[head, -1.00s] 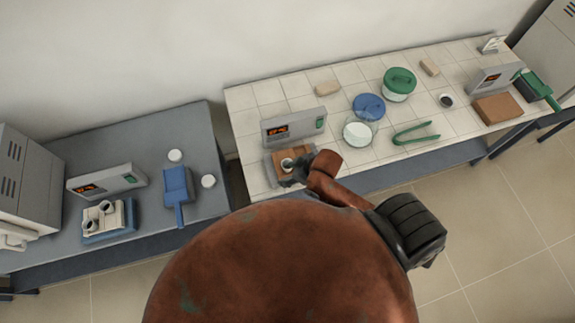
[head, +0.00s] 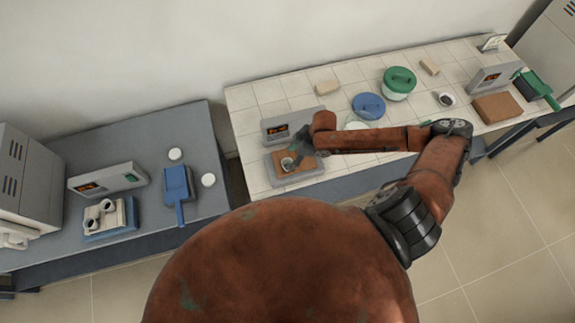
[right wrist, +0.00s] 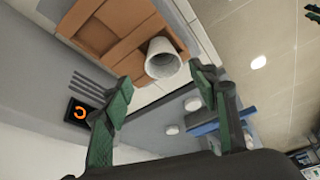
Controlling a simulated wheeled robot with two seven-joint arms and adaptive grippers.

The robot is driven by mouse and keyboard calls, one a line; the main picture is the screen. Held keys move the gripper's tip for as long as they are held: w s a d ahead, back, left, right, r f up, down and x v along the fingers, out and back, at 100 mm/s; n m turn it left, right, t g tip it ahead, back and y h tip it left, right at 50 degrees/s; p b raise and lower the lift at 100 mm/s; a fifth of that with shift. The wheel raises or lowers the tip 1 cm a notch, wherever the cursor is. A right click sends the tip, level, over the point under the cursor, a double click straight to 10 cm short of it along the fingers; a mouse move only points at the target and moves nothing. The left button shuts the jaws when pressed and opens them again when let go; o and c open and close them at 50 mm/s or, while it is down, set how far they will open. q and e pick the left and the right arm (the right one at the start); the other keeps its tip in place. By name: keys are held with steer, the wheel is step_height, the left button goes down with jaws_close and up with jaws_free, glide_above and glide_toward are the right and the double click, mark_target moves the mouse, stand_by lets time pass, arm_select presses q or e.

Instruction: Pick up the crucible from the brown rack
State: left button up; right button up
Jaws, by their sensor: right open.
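The crucible (head: 287,164) is a small pale cup in the brown rack (head: 309,166), which sits on the grey balance at the near left of the white-tiled bench. In the right wrist view the crucible (right wrist: 163,62) sits in a notch of the brown rack (right wrist: 120,50), its open mouth facing the camera. My right gripper (head: 294,158) is at the crucible in the head view and partly covers it. In the right wrist view, its green-padded fingers (right wrist: 160,76) are apart, with the crucible just beyond the gap between the tips. My left gripper is not in view.
The balance display (head: 287,130) stands behind the rack. The blue lid (head: 368,105) and green-lidded jar (head: 398,84) stand further right. A second balance with a brown block (head: 497,108) is at the far right.

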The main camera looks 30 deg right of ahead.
mark_target(288, 163)
steer(key=x, duration=0.3)
steer(key=p+x, duration=0.1)
steer(key=x, duration=0.1)
steer(key=shift+s+a+f, duration=0.1)
steer(key=shift+s+f, duration=0.05)
steer(key=shift+s, duration=0.15)
steer(key=shift+c, duration=0.2)
steer(key=c, duration=1.1)
